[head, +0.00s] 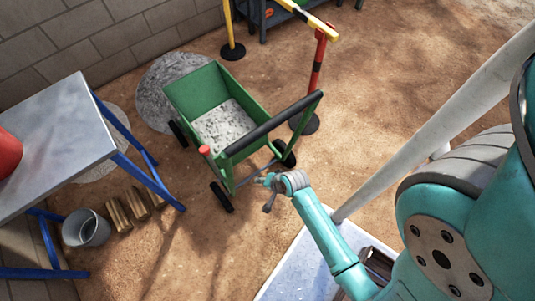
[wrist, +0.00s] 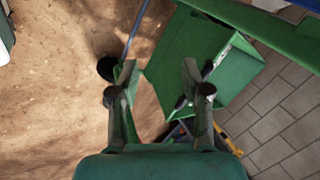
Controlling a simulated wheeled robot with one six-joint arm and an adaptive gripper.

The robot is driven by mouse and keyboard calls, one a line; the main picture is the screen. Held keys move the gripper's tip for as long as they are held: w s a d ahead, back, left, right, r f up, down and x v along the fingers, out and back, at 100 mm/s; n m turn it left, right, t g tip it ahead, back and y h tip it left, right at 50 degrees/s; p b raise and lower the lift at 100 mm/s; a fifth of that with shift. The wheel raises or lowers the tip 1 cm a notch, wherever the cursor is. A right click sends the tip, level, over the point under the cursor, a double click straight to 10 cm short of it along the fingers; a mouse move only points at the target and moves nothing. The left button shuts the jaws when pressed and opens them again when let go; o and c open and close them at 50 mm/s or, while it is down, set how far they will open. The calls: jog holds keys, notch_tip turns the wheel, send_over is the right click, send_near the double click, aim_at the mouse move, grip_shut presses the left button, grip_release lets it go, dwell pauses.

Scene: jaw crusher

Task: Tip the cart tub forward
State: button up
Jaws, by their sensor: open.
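The green cart tub (head: 185,97) stands level on its wheeled frame, with grey crushed stone (head: 224,127) inside. A black-gripped handle bar (head: 268,127) crosses its near right side. A small red knob (head: 204,150) stands at the handle's left end. My gripper (head: 262,180) is low beside the near end of the cart, below the handle. In the wrist view my gripper (wrist: 158,75) has its fingers spread and nothing between them. Green cart panels (wrist: 190,50) show beyond the fingers; whether a finger touches them I cannot tell.
A grey heap (head: 154,88) lies behind the tub. A blue-legged table (head: 62,130), a metal bucket (head: 86,228) and wooden blocks (head: 130,208) stand left. A red-and-black post (head: 317,75) stands close right of the cart. Sandy ground is open further right.

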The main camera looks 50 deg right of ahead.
jog(key=shift+s+a+r, duration=0.25)
jog(key=shift+s+a, duration=0.3)
jog(key=shift+s, duration=0.1)
jog(key=shift+n, duration=0.3)
jog(key=s+a+r+n+t, duration=0.3)
jog(key=s+r, duration=0.4)
jog(key=r, duration=0.3)
jog(key=s+a+r+n+t+h, duration=0.1)
jog(key=s+a+r+n+t, duration=0.2)
jog(key=s+a+r+n, duration=0.2)
jog(key=s+r+n, duration=0.1)
jog(key=s+r, duration=0.2)
jog(key=r, duration=0.2)
jog(key=shift+a+n, duration=0.15)
jog(key=shift+n, duration=0.15)
jog(key=s+r+n+t, duration=0.1)
jog(key=r, duration=0.3)
jog(key=s+a+r+n+t, duration=0.1)
jog(key=r, duration=0.2)
jog(key=s+r+n+y, duration=0.1)
jog(key=r+n, duration=0.1)
jog(key=r, duration=0.2)
jog(key=shift+s+a+r+t, duration=0.2)
jog(key=shift+a+r+t, duration=0.1)
jog(key=shift+r+t, duration=0.1)
jog(key=shift+c, duration=1)
jog(key=shift+r, duration=0.2)
jog(key=c, duration=0.4)
grip_shut()
